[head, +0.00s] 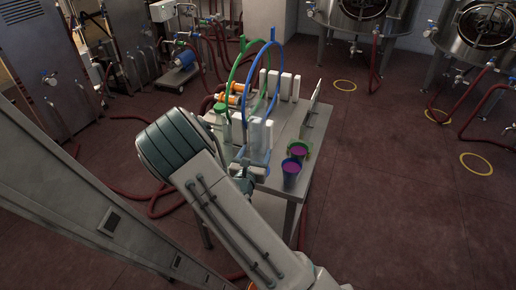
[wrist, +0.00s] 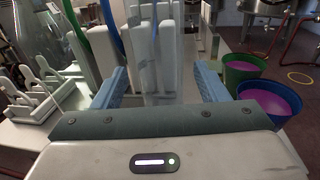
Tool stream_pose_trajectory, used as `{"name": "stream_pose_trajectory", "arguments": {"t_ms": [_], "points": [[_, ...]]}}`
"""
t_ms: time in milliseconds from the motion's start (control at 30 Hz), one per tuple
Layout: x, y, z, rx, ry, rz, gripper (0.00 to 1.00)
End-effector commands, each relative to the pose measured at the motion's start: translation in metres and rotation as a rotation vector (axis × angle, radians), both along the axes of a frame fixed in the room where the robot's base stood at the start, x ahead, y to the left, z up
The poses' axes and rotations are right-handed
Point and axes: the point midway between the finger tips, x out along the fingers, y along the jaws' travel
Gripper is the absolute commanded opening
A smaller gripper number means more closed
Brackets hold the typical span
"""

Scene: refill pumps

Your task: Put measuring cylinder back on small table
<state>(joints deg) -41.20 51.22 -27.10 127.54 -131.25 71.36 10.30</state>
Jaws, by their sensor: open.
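The measuring cylinder (wrist: 160,88) looks like a clear, pale upright tube in the wrist view, between my gripper's two blue fingers. It is hard to pick out against white parts behind it. In the head view it seems to show as a pale tube (head: 257,134) just beyond my fingers. My gripper (wrist: 160,72) is open, with a gap visible on both sides of the tube. In the head view my gripper (head: 252,160) is over the near end of the small table (head: 286,126), partly hidden by my arm. The cylinder's base is hidden.
A green bucket (head: 300,148) and a blue bucket (head: 291,167), both with purple liquid, stand right of my gripper. White upright blocks (head: 285,86), orange parts (head: 236,88), a green hose (head: 236,70) and a blue hose (head: 275,62) crowd the table.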

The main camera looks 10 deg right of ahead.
Motion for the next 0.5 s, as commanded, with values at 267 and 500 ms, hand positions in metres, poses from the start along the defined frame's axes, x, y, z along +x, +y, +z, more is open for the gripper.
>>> {"name": "stream_pose_trajectory", "arguments": {"t_ms": [267,500], "points": [[-0.051,0.025,-0.002,0.001,0.0,0.002,0.67],[-0.069,0.028,0.003,0.013,-0.008,-0.023,0.67]]}}
